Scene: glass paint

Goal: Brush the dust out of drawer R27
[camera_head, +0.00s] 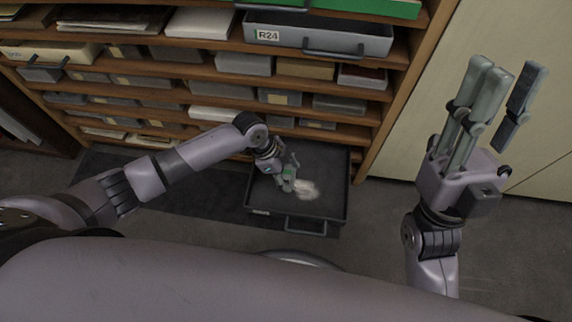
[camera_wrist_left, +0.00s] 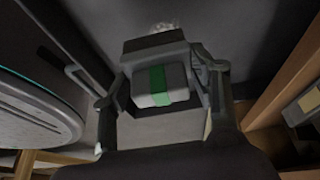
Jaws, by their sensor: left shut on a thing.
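An open dark grey drawer (camera_head: 325,165) sticks out low from the cabinet; its front label is too small to read. A pale patch of dust (camera_head: 307,190) lies on its floor, and it shows also at the top of the left wrist view (camera_wrist_left: 163,27). My left gripper (camera_head: 287,181) is low over the drawer, just left of the dust. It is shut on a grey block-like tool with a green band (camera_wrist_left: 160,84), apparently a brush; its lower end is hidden. My right gripper (camera_head: 507,88) is raised at the right, open and empty.
The wooden cabinet (camera_head: 396,80) holds many boxes and drawers. A grey drawer marked R24 (camera_head: 318,36) sticks out higher up. A pale panel (camera_head: 425,110) stands at the right. Grey floor (camera_head: 375,215) is clear to the right of the open drawer.

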